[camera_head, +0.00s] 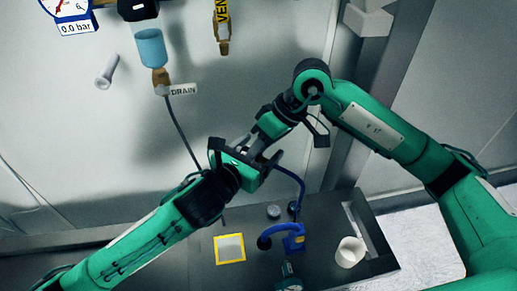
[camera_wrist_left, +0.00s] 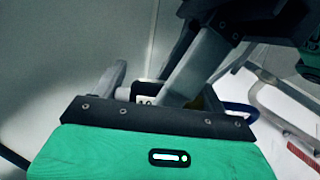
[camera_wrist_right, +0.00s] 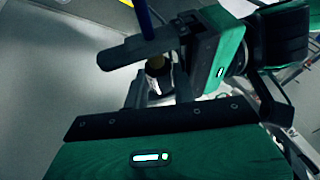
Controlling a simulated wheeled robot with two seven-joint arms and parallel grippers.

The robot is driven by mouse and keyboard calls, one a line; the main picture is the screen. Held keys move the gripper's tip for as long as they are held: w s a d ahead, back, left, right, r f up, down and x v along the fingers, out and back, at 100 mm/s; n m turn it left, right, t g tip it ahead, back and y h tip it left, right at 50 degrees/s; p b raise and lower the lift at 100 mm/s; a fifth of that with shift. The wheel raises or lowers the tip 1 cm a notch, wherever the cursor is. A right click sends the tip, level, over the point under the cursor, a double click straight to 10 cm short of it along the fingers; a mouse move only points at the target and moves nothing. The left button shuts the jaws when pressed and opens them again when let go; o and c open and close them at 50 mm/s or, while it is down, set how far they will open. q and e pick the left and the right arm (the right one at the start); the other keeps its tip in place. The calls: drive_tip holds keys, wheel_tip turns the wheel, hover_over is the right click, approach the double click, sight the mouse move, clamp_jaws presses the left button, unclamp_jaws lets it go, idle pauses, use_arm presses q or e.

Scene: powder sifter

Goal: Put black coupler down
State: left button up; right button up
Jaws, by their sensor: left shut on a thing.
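The black coupler (camera_wrist_right: 157,82), with a brass-coloured collar and a pale label, hangs on a blue hose in the right wrist view. It is partly hidden by fingers. In the left wrist view a black piece with a white label (camera_wrist_left: 147,93) shows between the fingers. My left gripper (camera_head: 258,158) is shut on the coupler in front of the wall, above the dark table. My right gripper (camera_head: 258,145) is close beside it, its fingers (camera_wrist_right: 158,92) on either side of the coupler. I cannot tell whether they touch it.
The dark table (camera_head: 325,266) below carries a yellow-edged pad (camera_head: 229,248), a blue fixture (camera_head: 292,240), small round grey parts (camera_head: 273,211) and a white cup (camera_head: 349,252). A drain fitting (camera_head: 160,78) with a cable and a gauge (camera_head: 66,8) are on the wall.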

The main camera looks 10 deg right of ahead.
drive_tip(key=o, duration=0.5)
